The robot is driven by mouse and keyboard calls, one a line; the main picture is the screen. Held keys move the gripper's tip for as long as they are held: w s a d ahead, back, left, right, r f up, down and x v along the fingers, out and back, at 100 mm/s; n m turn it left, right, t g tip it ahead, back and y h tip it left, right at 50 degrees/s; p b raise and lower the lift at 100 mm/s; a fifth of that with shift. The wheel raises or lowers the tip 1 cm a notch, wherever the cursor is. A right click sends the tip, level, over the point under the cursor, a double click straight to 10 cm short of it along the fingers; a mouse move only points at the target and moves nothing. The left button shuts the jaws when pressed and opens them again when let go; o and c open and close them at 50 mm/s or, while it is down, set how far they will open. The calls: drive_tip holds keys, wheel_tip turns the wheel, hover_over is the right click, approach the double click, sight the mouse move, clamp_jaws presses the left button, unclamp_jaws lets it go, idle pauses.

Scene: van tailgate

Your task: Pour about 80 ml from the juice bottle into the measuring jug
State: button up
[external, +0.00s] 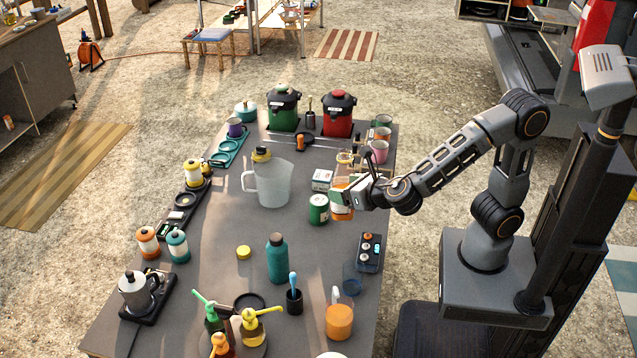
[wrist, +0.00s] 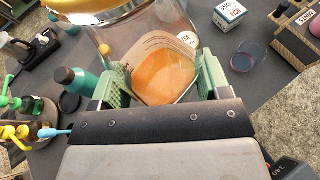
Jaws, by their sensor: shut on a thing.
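The juice bottle (external: 341,212) is clear, with orange juice low inside and a pale label. My gripper (external: 346,194) is shut on it, and it looks roughly upright. I cannot tell whether its base touches the table. In the wrist view the bottle (wrist: 165,75) sits between the green fingers of my gripper (wrist: 163,88), with a gold band at its top, upper left. The measuring jug (external: 273,184) is translucent, with a handle on its left. It stands on the table left of my gripper, apart from the bottle, and looks empty.
A green can (external: 318,210) and a small white box (external: 322,180) stand close left of the bottle. A teal bottle (external: 277,259) and a yellow lid (external: 244,252) are nearer the front. An orange-filled container (external: 339,319) stands at the front right. Table around the jug's left is clear.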

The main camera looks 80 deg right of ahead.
drive_tip(key=w+f+p, duration=0.1)
drive_tip(key=w+f, duration=0.2)
drive_tip(key=w, duration=0.9)
drive_tip(key=p, duration=0.2)
approach(266, 185)
drive_tip(key=w+f, duration=0.1)
drive_tip(key=w+a+f, duration=0.1)
drive_tip(key=w+f, duration=0.1)
drive_tip(key=w, duration=0.1)
drive_tip(key=shift+a, duration=0.4)
drive_tip(key=shift+r, duration=0.2)
